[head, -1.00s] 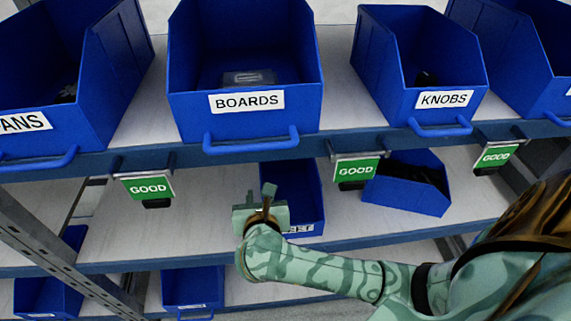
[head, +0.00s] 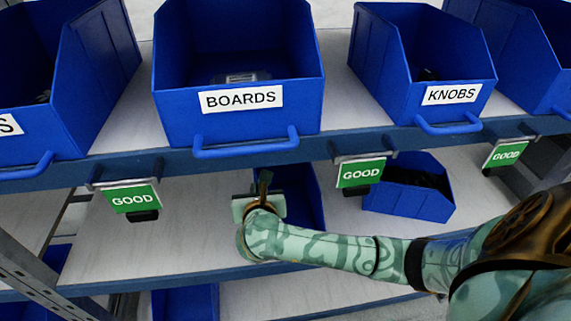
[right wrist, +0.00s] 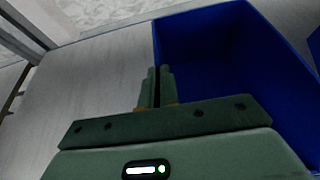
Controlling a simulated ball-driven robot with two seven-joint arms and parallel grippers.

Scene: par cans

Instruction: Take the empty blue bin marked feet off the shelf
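The blue bin (head: 301,193) stands on the middle shelf under the boards bin in the head view. My right forearm covers its front, so its label is hidden now. In the right wrist view the bin (right wrist: 215,60) is at the upper right, and the part of its inside that shows is empty. My right gripper (head: 261,190) is at the bin's left wall. Its fingers (right wrist: 158,82) are nearly together, with the top of that wall running in between them. My left gripper is out of view.
Blue bins marked boards (head: 236,118) and knobs (head: 452,98) stand on the shelf above. Green GOOD tags (head: 132,200) hang below its edge. A bin with dark parts (head: 408,195) stands to the right. The middle shelf (head: 180,238) is bare left of the bin.

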